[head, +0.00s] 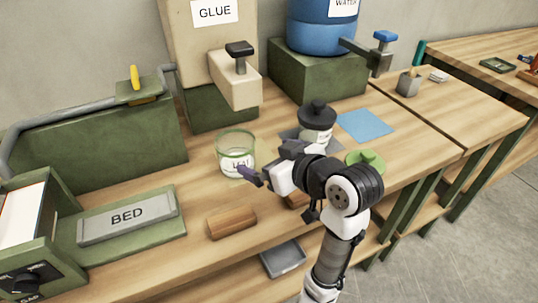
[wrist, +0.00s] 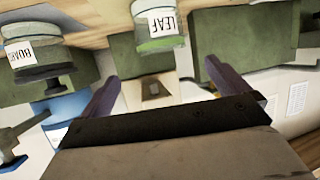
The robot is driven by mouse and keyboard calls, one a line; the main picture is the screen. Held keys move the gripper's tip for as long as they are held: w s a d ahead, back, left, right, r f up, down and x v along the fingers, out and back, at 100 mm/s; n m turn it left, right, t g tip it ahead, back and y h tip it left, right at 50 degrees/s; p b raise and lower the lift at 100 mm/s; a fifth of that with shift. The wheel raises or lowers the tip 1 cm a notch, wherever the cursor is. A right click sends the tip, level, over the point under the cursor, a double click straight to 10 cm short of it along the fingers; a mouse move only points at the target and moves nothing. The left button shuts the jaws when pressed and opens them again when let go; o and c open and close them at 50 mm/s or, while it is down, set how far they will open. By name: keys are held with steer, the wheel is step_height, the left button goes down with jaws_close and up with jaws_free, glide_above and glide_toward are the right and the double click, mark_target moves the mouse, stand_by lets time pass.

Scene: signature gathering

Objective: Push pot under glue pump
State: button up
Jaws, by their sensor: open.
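A clear glass pot (head: 236,162) with a green rim and a white label stands on the bench below and in front of the glue pump (head: 235,80). I cannot tell whether it is directly under the spout. In the wrist view nothing is between the fingers (wrist: 160,75). The other finger is largely hidden in the head view.
A black-lidded jar (head: 317,126) stands on a grey square right of the pot. A blue square (head: 364,125) lies beyond it, below the blue water barrel (head: 325,30). A wooden block (head: 231,222) and a BED plate (head: 127,216) lie at the front left.

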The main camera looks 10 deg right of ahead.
steer(key=shift+w, duration=0.15)
steer(key=p, duration=0.2)
glide_toward(227, 141)
steer(key=x, duration=0.4)
steer(key=shift+a, duration=0.1)
steer(key=c, duration=0.9)
